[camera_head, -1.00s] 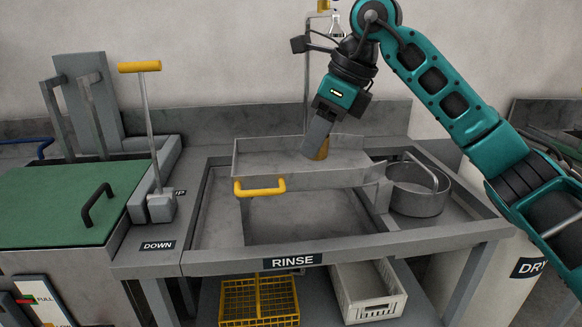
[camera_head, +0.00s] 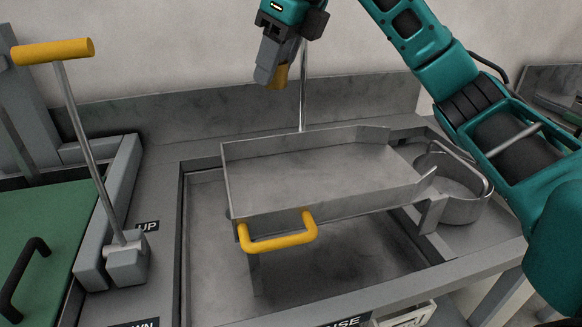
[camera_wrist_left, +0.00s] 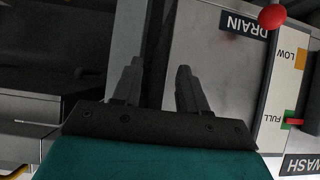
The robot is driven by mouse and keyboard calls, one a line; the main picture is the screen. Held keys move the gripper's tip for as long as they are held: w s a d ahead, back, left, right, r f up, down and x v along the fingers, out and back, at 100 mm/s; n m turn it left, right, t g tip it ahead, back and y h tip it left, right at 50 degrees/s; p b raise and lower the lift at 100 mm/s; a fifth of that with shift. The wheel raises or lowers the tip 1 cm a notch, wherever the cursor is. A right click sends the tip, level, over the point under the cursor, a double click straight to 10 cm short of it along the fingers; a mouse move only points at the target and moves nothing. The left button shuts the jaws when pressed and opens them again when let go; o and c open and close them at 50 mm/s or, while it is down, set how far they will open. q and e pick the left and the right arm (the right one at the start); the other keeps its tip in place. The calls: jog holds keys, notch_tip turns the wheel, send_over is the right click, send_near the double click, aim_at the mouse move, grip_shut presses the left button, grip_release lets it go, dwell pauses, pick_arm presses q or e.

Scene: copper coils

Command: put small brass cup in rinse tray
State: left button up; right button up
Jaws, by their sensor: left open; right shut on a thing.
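The small brass cup (camera_head: 279,76) is between the fingers of my right gripper (camera_head: 272,72), which is shut on it. The fingers hide part of the cup. Gripper and cup are at the top of the head view, in front of the back wall and above the far edge of the rinse tray. The rinse tray (camera_head: 300,178) is a grey, shallow metal tray with a yellow front handle (camera_head: 278,240). It sits over the rinse basin and looks empty. My left gripper (camera_wrist_left: 158,85) shows only in the left wrist view, open and empty, near a panel marked DRAIN.
A round metal pot (camera_head: 465,205) stands right of the tray. A lever with a yellow grip (camera_head: 52,50) rises at the left, beside a green lid (camera_head: 35,235) with a black handle. A thin upright pipe (camera_head: 302,85) stands behind the tray.

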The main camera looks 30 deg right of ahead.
notch_tip(320, 180, down, 7)
jog(key=b, duration=0.2)
send_over(273, 183)
jog(key=s, duration=0.1)
jog(key=f, duration=0.7)
jog(key=shift+s+d, duration=0.2)
jog(key=shift+d, duration=0.15)
jog(key=shift+f, duration=0.65)
notch_tip(273, 183, down, 4)
jog(key=shift+f+b, duration=0.1)
jog(key=shift+b, duration=0.45)
pick_arm(q)
jog(key=shift+w+d+f, duration=0.25)
jog(key=shift+d+f, duration=0.4)
pick_arm(e)
jog(key=shift+f, duration=0.1)
jog(key=o, duration=1.1)
jog(key=shift+c, duration=0.2)
